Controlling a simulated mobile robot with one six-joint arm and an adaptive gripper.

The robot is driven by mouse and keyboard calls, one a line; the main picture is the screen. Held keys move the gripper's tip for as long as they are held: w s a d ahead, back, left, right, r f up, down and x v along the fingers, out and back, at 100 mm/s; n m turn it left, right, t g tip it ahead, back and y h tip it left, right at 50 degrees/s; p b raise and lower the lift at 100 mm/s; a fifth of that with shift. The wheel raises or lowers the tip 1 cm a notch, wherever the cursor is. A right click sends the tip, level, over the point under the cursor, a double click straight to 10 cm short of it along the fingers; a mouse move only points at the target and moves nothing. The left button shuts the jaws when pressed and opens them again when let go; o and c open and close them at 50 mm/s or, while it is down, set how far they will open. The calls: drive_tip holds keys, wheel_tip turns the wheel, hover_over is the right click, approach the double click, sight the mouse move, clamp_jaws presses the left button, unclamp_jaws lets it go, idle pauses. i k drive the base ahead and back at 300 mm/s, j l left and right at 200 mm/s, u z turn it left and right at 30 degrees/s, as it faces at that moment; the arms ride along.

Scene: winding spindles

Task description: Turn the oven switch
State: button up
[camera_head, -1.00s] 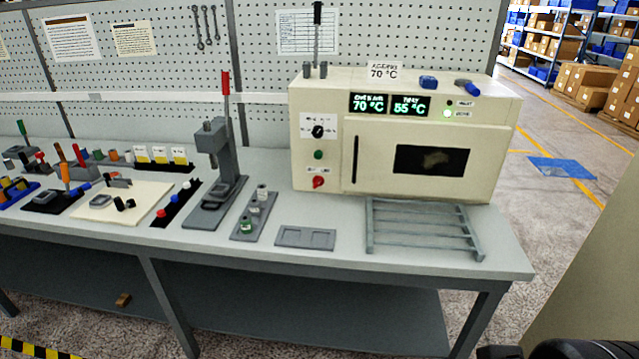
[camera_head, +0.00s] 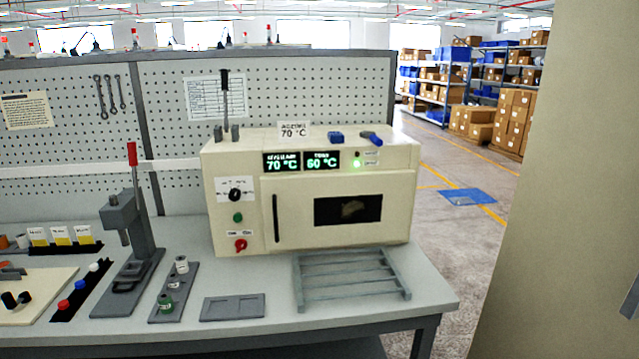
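The cream oven (camera_head: 400,160) stands on the right part of the workbench with its door closed. Its left panel carries a black rotary dial (camera_head: 235,195), a green button (camera_head: 238,217) and a red switch (camera_head: 240,244) at the bottom. Small labels sit just above the red switch, too small to read surely. Two green displays (camera_head: 302,161) read 70 °C on the left and 60 °C on the right. A green lamp (camera_head: 357,164) is lit at the upper right. My gripper is not in view.
A wire rack (camera_head: 350,278) stands on the bench before the oven door. A pale panel (camera_head: 540,200) fills the right side.

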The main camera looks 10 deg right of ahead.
sight(241, 245)
drive_tip(key=i+j+z, duration=0.1)
drive_tip(key=j, duration=0.2)
drive_tip(key=i+j+z, duration=0.1)
drive_tip(key=i+j, duration=0.15)
drive_tip(key=i+j+z, duration=0.1)
drive_tip(key=j, duration=0.25)
drive_tip(key=i+j+z, duration=0.15)
drive_tip(key=j, duration=0.2)
drive_tip(key=i+j+z, duration=0.1)
drive_tip(key=j, duration=0.25)
